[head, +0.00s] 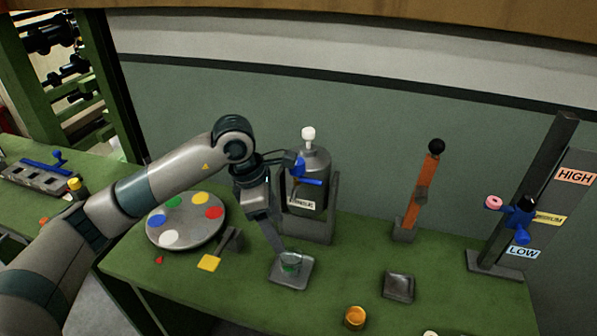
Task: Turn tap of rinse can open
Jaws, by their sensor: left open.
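The rinse can (315,166) is a grey cylinder with a white knob on top and a pale label low on its front. It stands in a grey bracket behind my left gripper. Its blue tap (310,182) is on the front left, with a short bar pointing right. My left gripper (277,238) is open in front of the can's left side, pointing down, its far parts partly hidden. One finger reaches close to a small glass (290,263); I cannot tell if they touch. Dark parts beside the tap partly overlap it. My right gripper is not in view.
The glass stands on a grey square plate (302,274). A round palette (185,238) is left, an orange lever (422,185) right, and a HIGH/LOW post (540,180) far right. A grey block (398,286) and an orange cup (355,318) sit near the front.

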